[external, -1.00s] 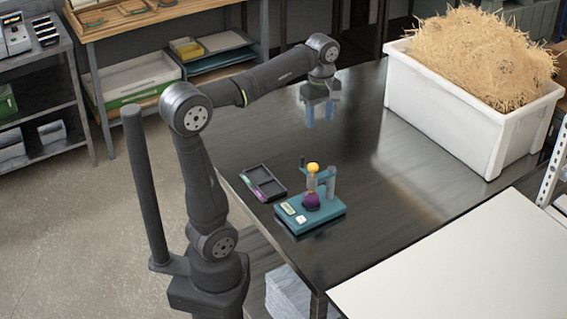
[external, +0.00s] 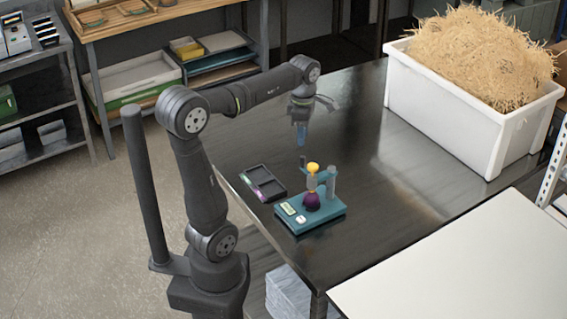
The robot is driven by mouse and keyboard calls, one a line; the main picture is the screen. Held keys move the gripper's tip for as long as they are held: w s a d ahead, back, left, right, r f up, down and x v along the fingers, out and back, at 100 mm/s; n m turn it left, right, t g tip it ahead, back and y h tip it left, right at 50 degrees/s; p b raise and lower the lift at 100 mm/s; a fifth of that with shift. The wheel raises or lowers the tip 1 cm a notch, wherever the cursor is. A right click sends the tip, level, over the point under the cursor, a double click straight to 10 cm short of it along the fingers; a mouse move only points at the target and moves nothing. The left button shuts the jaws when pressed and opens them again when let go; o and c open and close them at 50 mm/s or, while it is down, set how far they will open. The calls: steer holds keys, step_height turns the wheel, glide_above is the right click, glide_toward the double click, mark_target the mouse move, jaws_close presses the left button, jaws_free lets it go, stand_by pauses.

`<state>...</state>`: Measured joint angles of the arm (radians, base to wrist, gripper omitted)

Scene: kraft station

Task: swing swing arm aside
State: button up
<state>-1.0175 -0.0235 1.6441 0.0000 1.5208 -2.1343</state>
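A small teal fixture (external: 325,218) stands on the dark table. A teal-grey post (external: 331,184) rises at its back right, and a short swing arm (external: 323,174) reaches left from it over the base. A yellow knob (external: 313,168) tops a light column there, above a dark purple round part (external: 312,201). My gripper (external: 301,141) points down with blue fingertips, above and behind the fixture in the picture, apart from it. Its fingers overlap in this view, so their gap is hidden. Nothing shows held in it.
A black tray (external: 270,178) with compartments lies left of the fixture. A white bin (external: 460,115) of straw stands at the back right. A pale board (external: 460,265) fills the front right. The middle of the table is clear.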

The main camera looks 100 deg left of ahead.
mark_target(302, 156)
step_height(302, 156, down, 9)
steer(key=shift+f, duration=0.2)
jaws_close()
